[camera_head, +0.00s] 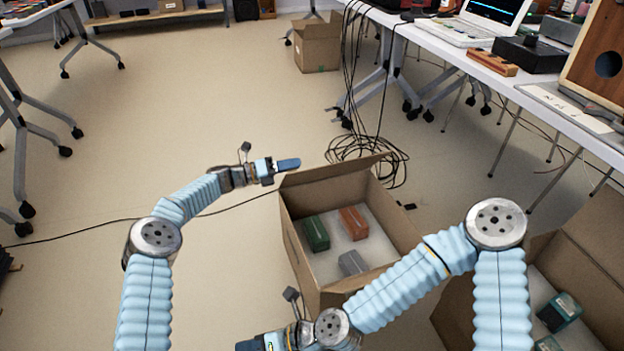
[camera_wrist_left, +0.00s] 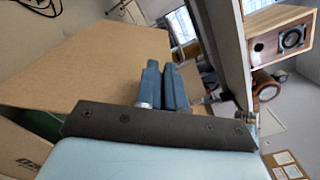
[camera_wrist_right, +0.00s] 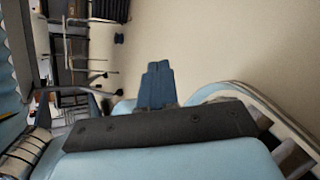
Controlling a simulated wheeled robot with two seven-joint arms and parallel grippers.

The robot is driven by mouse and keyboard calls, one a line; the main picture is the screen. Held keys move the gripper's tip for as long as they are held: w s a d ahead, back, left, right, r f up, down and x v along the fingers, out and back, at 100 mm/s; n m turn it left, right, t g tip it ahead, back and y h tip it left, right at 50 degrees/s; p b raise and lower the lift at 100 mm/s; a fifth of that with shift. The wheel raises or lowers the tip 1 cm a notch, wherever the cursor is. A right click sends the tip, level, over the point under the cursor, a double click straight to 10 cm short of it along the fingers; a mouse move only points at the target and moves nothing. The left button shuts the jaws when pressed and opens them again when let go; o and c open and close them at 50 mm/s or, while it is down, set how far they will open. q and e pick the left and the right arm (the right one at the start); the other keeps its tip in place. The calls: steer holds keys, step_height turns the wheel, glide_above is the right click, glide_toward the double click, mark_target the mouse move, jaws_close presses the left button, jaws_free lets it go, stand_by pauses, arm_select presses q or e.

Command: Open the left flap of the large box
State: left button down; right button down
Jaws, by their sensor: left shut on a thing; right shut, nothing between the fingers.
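The large box (camera_head: 300,262) stands open-topped on the floor in the middle of the head view, with a green box (camera_head: 316,233), an orange box (camera_head: 354,222) and a grey box (camera_head: 353,263) inside. A raised cardboard flap (camera_head: 335,174) stands along its far side. My left gripper (camera_head: 289,164) is at the flap's left end, shut on its edge. In the left wrist view the cardboard panel (camera_wrist_left: 100,65) reaches the fingers (camera_wrist_left: 162,85); the grip itself is partly hidden. My right gripper (camera_head: 247,345) is shut and empty, low beside the box's near left corner; its fingers also show closed in the right wrist view (camera_wrist_right: 156,85).
Another open box (camera_head: 590,255) with teal items stands at the right. Black cables (camera_head: 375,150) lie coiled behind the large box. A table (camera_head: 500,80) with a laptop and speaker stands at the right. A smaller box (camera_head: 317,45) is farther back.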

steer(key=w+r+n+t, duration=0.1)
steer(key=w+r+t, duration=0.45)
steer(key=w, duration=0.45)
steer(key=w+r+t, duration=0.5)
steer(key=w+r, duration=0.2)
steer(key=w, duration=0.3)
steer(key=m+t+h, duration=0.3)
steer(key=t+h, duration=0.2)
steer(key=h, duration=0.1)
glide_toward(307, 171)
steer(key=x, duration=0.5)
steer(key=shift+w+d+f, duration=0.1)
steer(key=shift+d+f, duration=0.05)
steer(key=shift+d, duration=0.05)
steer(key=shift+w+a+f, duration=0.1)
steer(key=shift+w+a, duration=0.15)
steer(key=shift+w, duration=0.25)
